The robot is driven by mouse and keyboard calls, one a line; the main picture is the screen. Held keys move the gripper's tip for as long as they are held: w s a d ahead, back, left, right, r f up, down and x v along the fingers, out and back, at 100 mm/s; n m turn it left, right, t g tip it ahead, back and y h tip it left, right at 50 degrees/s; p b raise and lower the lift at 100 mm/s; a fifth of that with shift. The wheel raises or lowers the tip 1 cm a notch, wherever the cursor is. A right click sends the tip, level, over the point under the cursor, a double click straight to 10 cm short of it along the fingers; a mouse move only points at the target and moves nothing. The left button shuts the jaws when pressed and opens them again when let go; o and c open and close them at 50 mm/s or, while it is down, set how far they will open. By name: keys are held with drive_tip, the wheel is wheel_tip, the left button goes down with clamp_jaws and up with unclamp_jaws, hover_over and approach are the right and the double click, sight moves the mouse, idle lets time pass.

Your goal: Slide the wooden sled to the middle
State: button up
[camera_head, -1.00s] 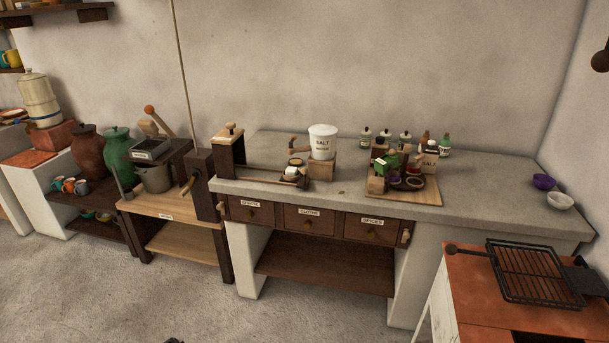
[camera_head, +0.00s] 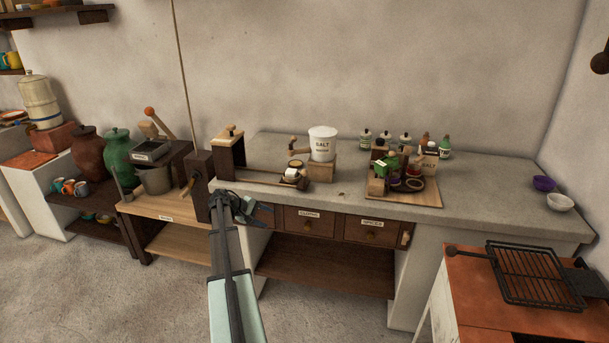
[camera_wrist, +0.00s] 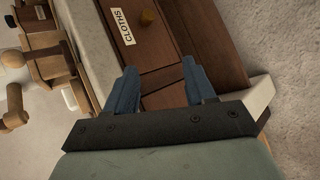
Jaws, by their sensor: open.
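A dark wooden slide unit stands at the left of the grey counter. It has a tall block (camera_head: 228,150) with a pale top and a knob, and a low rail (camera_head: 255,179) running right. A small pale piece (camera_head: 291,175) sits at the rail's right end; I cannot tell for sure which part is the sled. My gripper (camera_head: 259,213) is in front of the counter edge, below the rail, apart from it. In the wrist view its two blue fingers are spread and empty, over the drawer fronts (camera_wrist: 148,45).
A white salt crock (camera_head: 322,143) on a wooden block stands just right of the rail. A wooden tray (camera_head: 418,208) with several jars lies farther right. Labelled drawers (camera_head: 372,229) are under the counter edge. The right part of the counter is mostly clear.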

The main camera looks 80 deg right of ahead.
sight(304, 172)
drive_tip(key=s+d+r+n+g+h, duration=0.1)
drive_tip(key=d+r+n+g+h, duration=0.15)
drive_tip(key=r+n+g, duration=0.35)
drive_tip(key=d+r+n+g+h, duration=0.1)
drive_tip(key=d+r+n, duration=0.35)
drive_tip(key=r, duration=0.35)
drive_tip(key=shift+n, duration=0.35)
drive_tip(key=x, duration=1.3)
drive_tip(key=shift+s+a+f, duration=0.1)
drive_tip(key=shift+s+a, duration=0.1)
drive_tip(key=shift+s, duration=0.3)
drive_tip(key=shift+c, duration=0.3)
clamp_jaws()
